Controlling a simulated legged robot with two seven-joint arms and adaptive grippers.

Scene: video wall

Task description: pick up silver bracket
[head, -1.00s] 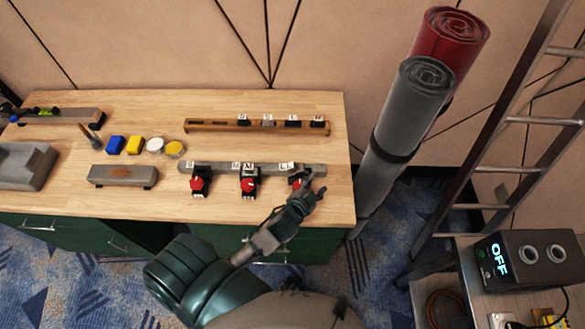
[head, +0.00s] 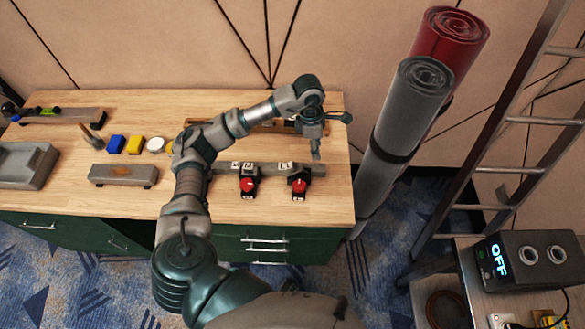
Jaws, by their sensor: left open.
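My left gripper (head: 319,140) is open over the back right of the wooden workbench (head: 115,200), at the right end of a wooden rack (head: 262,126) and behind a grey rail (head: 270,168). I see nothing held in it. My left forearm and gripper cover most of the rack and its labelled slots. I cannot make out a silver bracket clearly; any small part in the rack is hidden or too small to tell. My right gripper is not in view.
Rolled carpets (head: 410,100) and a ladder (head: 500,120) stand right.

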